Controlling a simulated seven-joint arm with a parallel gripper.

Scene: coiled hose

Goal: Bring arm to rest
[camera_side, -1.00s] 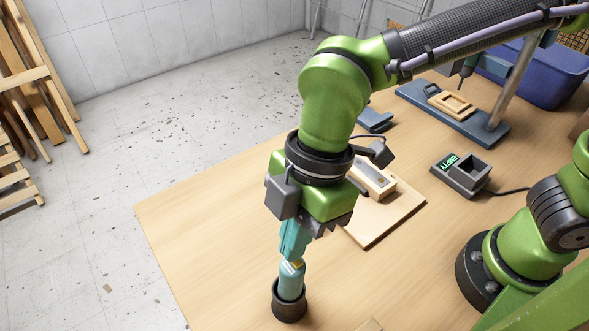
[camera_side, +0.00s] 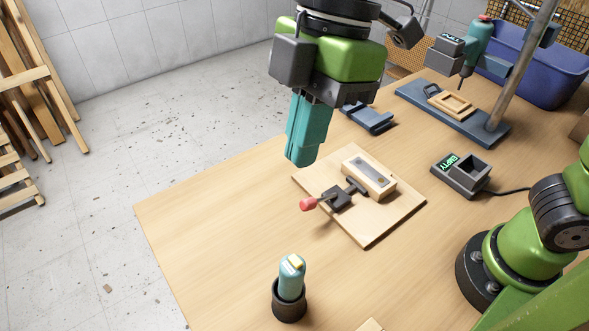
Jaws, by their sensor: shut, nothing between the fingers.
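My gripper (camera_side: 301,161) is raised high above the wooden table (camera_side: 215,215), left of its middle. Its teal fingers are closed together and hold nothing. Below it, a teal cylinder with a yellow and white top (camera_side: 291,277) stands upright in a dark round cup (camera_side: 289,306) near the front. The gripper is well clear of both.
A wooden board (camera_side: 385,222) carries a light block (camera_side: 369,175) and a red-handled clamp (camera_side: 309,203). A grey box reading EMPTY (camera_side: 448,177) sits to the right. A tool stand (camera_side: 495,130) and blue bin (camera_side: 555,85) are behind. The table's left part is bare.

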